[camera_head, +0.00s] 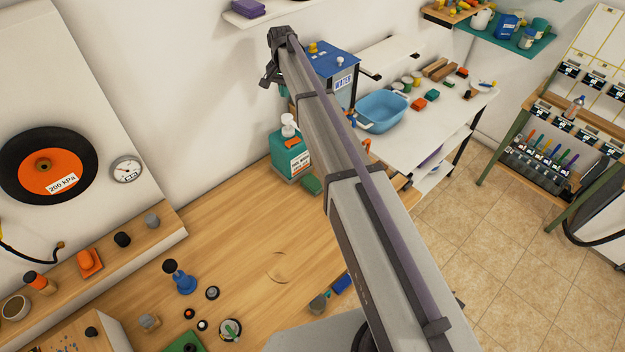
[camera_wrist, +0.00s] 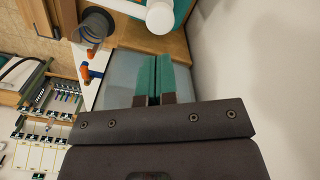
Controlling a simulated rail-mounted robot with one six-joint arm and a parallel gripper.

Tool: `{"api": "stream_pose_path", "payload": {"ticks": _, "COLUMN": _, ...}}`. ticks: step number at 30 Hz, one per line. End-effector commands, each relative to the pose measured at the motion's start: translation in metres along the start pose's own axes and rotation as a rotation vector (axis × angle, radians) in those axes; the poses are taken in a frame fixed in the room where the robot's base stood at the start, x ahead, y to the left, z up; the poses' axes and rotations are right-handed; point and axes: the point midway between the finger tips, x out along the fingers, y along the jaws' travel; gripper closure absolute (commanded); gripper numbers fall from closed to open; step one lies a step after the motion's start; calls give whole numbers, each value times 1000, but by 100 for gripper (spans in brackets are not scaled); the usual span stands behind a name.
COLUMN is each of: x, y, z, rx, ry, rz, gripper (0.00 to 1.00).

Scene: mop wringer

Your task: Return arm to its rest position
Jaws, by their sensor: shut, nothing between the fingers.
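My arm (camera_head: 345,200) stretches across the head view from the lower right up to the top centre. Its dark end, with my gripper (camera_head: 269,80), hangs at the upper left of the arm, near the wall and left of the blue-topped water unit (camera_head: 335,62). The fingers are too small to make out there. In the wrist view my gripper (camera_wrist: 154,60) shows two teal fingers side by side, shut with nothing between them.
A wooden bench (camera_head: 235,250) with small knobs and parts lies below the arm. A teal soap bottle (camera_head: 290,157) stands at its back edge. A white table (camera_head: 445,115) holds a blue basin (camera_head: 382,110).

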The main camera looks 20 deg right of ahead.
Motion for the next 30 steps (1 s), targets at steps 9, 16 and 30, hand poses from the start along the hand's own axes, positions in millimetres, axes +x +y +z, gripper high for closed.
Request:
{"api": "stream_pose_path", "payload": {"ticks": 9, "x": 1, "y": 0, "z": 0, "rx": 0, "ry": 0, "rz": 0, "gripper": 100}}
{"api": "stream_pose_path", "payload": {"ticks": 16, "x": 9, "y": 38, "z": 56, "rx": -234, "ry": 0, "rz": 1, "gripper": 100}}
{"api": "stream_pose_path", "payload": {"ticks": 30, "x": 216, "y": 223, "z": 330, "rx": -597, "ry": 0, "rz": 1, "gripper": 100}}
